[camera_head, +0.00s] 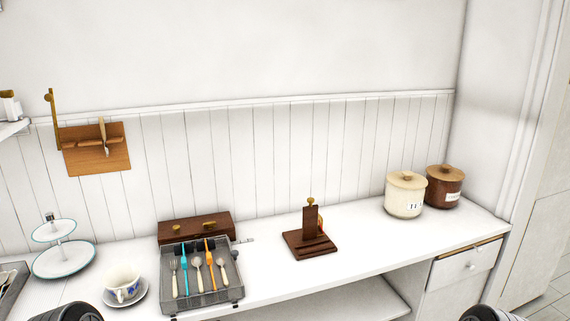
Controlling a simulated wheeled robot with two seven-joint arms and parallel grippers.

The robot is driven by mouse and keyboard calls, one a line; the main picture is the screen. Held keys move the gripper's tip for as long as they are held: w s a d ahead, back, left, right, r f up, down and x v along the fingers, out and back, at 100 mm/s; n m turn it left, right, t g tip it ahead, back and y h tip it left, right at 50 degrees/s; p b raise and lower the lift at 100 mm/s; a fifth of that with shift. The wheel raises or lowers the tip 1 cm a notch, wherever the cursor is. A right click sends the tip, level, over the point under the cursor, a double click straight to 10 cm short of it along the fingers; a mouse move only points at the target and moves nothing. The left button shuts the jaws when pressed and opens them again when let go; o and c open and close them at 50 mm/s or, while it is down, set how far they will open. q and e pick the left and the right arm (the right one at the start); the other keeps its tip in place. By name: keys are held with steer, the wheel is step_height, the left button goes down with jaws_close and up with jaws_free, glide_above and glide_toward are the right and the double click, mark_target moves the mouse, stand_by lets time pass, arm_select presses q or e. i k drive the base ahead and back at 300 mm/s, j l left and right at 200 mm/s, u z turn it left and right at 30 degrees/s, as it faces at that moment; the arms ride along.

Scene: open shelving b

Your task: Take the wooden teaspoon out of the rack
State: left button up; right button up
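A grey rack-like tray (236,292) stands on the white counter at the front left. Several utensils lie side by side in it: a pale fork (174,279), a blue-handled one (184,272), a pale spoon (197,272), an orange-handled one (210,264) and another pale spoon (223,268). A brown wooden wall rack (97,158) holds one upright utensil (103,133) with a light handle. I cannot tell from here which piece is the wooden teaspoon. Only dark rounded parts of my arms show at the bottom edge; neither gripper's fingers are visible.
A dark wooden box (190,227) stands behind the tray. A cup (122,281) on a saucer and a tiered stand (63,259) are to its left. A brown wooden stand (310,243) is to its right. Lidded jars (405,195) (444,187) stand far right. Counter between them is clear.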

mark_target(101, 119)
steer(key=u, duration=1.25)
